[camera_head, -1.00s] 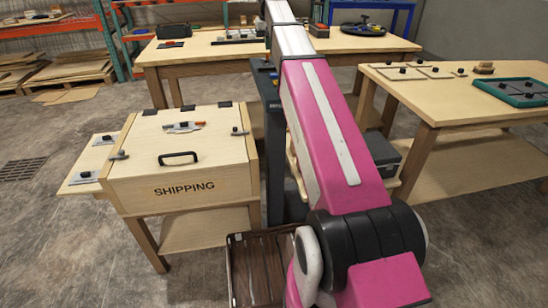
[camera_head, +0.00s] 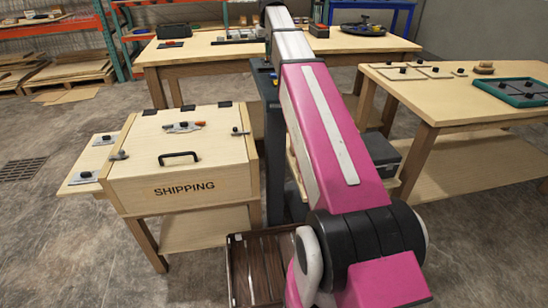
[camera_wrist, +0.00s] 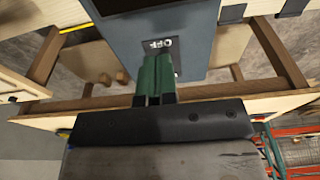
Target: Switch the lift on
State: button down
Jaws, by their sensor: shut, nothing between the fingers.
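A dark grey-blue console post (camera_head: 273,150) stands behind my arm in the head view, partly covered by it. The fingertips overlap the lower part of the plate in the picture. I cannot tell whether they touch it. In the head view my gripper is not visible.
A wooden box marked "SHIPPING" (camera_head: 180,190) stands left of the console. A long workbench (camera_head: 210,52) is behind, and another table (camera_head: 440,105) is on the right. A brown slatted crate (camera_head: 262,270) is low at the front. Open floor shows at left.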

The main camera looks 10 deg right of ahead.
jog(key=shift+f, duration=0.15)
jog(key=shift+w, duration=0.7)
jog(key=shift+w+f, duration=0.2)
jog(key=shift+w, duration=0.2)
jog(key=shift+s, duration=0.15)
jog(key=shift+r, duration=0.1)
notch_tip(320, 180, up, 7)
jog(key=shift+s+r, duration=0.15)
dwell(0.9)
